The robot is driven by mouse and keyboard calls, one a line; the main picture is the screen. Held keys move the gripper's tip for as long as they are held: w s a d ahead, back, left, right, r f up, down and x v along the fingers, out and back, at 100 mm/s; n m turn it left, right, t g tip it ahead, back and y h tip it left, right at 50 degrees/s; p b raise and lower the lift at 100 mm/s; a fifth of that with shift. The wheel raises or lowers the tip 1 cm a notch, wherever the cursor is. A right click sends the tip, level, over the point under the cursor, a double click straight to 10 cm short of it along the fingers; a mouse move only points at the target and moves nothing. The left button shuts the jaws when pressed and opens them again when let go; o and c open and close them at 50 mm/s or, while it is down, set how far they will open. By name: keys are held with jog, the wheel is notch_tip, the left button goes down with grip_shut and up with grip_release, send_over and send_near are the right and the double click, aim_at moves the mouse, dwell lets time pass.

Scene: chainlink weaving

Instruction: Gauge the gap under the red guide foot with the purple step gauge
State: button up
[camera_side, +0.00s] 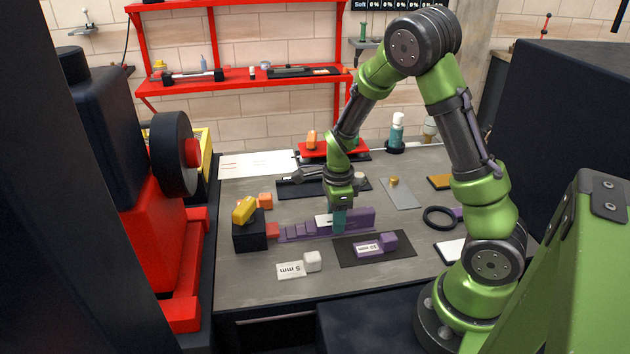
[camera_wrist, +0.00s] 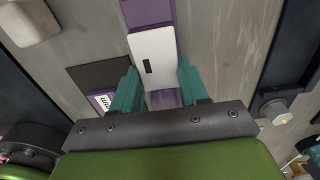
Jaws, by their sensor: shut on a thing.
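The purple step gauge (camera_side: 358,219) lies lengthwise on the table, its steps going down to the left. In the wrist view, the gauge (camera_wrist: 148,13) carries a white plate with a dark slot. My gripper (camera_side: 338,220) points down over the gauge, its teal fingers shut on either side of it. In the wrist view, the fingertips (camera_wrist: 158,85) flank the gauge. The red guide foot (camera_side: 272,230) sticks out from a dark block (camera_side: 249,238) at the gauge's thin left end. The end is close to the foot; I cannot tell whether it is under it.
A dark mat (camera_side: 347,255) in front holds a purple block (camera_side: 388,240) with a 10 mm label. A white block (camera_side: 313,261) stands by a 5 mm card (camera_side: 291,271). A yellow piece (camera_side: 244,210) sits on the dark block. A black ring (camera_side: 439,218) lies right.

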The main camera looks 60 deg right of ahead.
aim_at(351, 211)
jog(key=shift+w+a, duration=0.5)
jog(key=shift+a, duration=0.05)
dwell(0.4)
jog(key=shift+w+a, duration=0.5)
jog(key=shift+w+a, duration=0.1)
dwell(0.4)
jog(key=shift+w+a, duration=0.7)
jog(key=shift+w+a, duration=0.15)
dwell(0.4)
jog(key=shift+w+a, duration=0.35)
jog(key=shift+w, duration=0.05)
jog(key=shift+a, duration=0.1)
dwell(0.7)
jog(key=shift+s+d, duration=3.65)
jog(key=shift+d, duration=0.1)
